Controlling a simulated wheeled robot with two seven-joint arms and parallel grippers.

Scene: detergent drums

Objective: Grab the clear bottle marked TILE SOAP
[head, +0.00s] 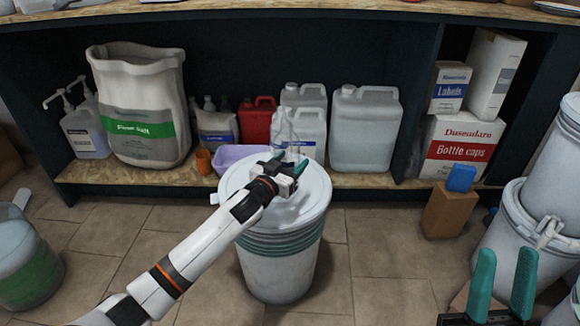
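A clear bottle (283,132) shows upright just beyond my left gripper, at the back of the lid of a white drum (280,265). No lettering on it can be read, and its lower part is hidden by the gripper. My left gripper (287,160) is low over the lid, with its teal fingers at the lower part of the bottle. I cannot tell whether they touch it or are closed on it. My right gripper (503,282) is at the bottom right, its two teal fingers apart and empty, far from the bottle.
Behind the drum, a low shelf (130,176) holds a large white sack (140,105), a red jug (258,120), white jugs (365,128), a lilac tub (235,157) and cartons (462,145). White drums (520,225) stand at right.

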